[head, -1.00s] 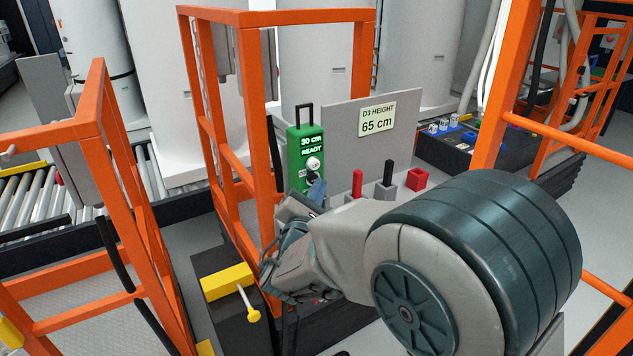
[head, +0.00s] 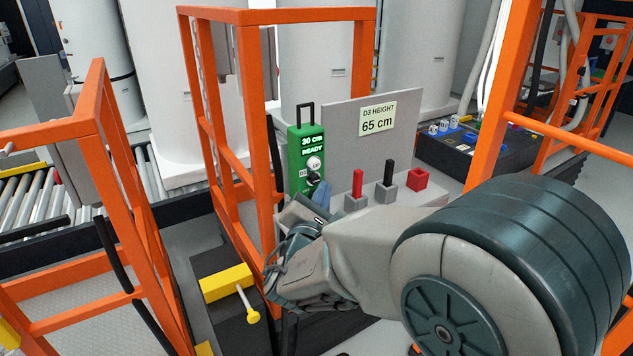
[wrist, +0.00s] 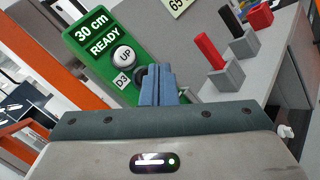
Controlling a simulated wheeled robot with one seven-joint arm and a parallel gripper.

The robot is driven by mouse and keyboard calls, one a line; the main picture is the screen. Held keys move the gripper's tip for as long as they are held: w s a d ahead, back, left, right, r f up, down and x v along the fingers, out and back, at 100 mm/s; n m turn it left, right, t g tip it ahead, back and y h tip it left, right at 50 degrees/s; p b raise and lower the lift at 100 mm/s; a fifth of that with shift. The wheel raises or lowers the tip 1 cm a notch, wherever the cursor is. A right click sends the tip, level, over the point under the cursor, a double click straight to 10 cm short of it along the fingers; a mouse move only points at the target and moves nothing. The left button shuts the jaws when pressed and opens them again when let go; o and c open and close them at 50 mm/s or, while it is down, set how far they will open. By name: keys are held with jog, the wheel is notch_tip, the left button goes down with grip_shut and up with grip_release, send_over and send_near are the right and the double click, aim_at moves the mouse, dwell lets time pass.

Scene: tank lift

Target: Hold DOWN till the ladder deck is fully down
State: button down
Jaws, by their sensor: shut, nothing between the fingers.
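The green control box (head: 306,150) stands upright with a black handle on top. Its display reads 30 cm READY. The white UP button (head: 313,164) is clear, and it also shows in the wrist view (wrist: 124,57). A black button (head: 313,178) sits below it, partly hidden by my fingers in the wrist view; its label is not readable. My gripper (head: 322,192) is shut and empty. Its blue fingertips (wrist: 157,72) are in front of the box's lower part, near the black button. I cannot tell whether they touch it. The ladder deck cannot be made out for certain.
A sign (head: 377,119) on a grey panel reads D3 HEIGHT 65 cm. Red and black handles in grey blocks (head: 386,192) and a red block (head: 417,179) stand right of the box. Orange rails (head: 246,120) rise to its left. A yellow block (head: 226,283) lies lower left.

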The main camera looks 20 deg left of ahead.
jog(key=shift+d, duration=0.1)
jog(key=shift+s+d+b, duration=0.85)
jog(key=shift+s+d, duration=0.75)
jog(key=shift+d, duration=0.25)
dwell(0.5)
jog(key=s+d+m+g+h+p, duration=0.25)
jog(key=d+m+g+h, duration=0.45)
jog(key=d, duration=0.7)
jog(key=s+d+m+g+h+p, duration=0.3)
jog(key=d+m, duration=0.5)
jog(key=d, duration=0.6)
jog(key=s+d+f+m+g+y+p, duration=0.2)
jog(key=s+d+m+g+y+p, duration=0.15)
jog(key=s+m+g, duration=0.35)
jog(key=shift+s+a+r+m+y+p, duration=0.4)
jog(key=shift+s+m+y, duration=0.4)
jog(key=shift+m, duration=0.45)
jog(key=shift+s+a+r+m+y+p, duration=0.35)
jog(key=shift+s+a+m+y, duration=0.25)
jog(key=shift+m+y, duration=0.5)
jog(key=shift+s+a+r+m+y+p, duration=0.35)
jog(key=shift+s+m+y, duration=0.35)
jog(key=shift+m, duration=0.75)
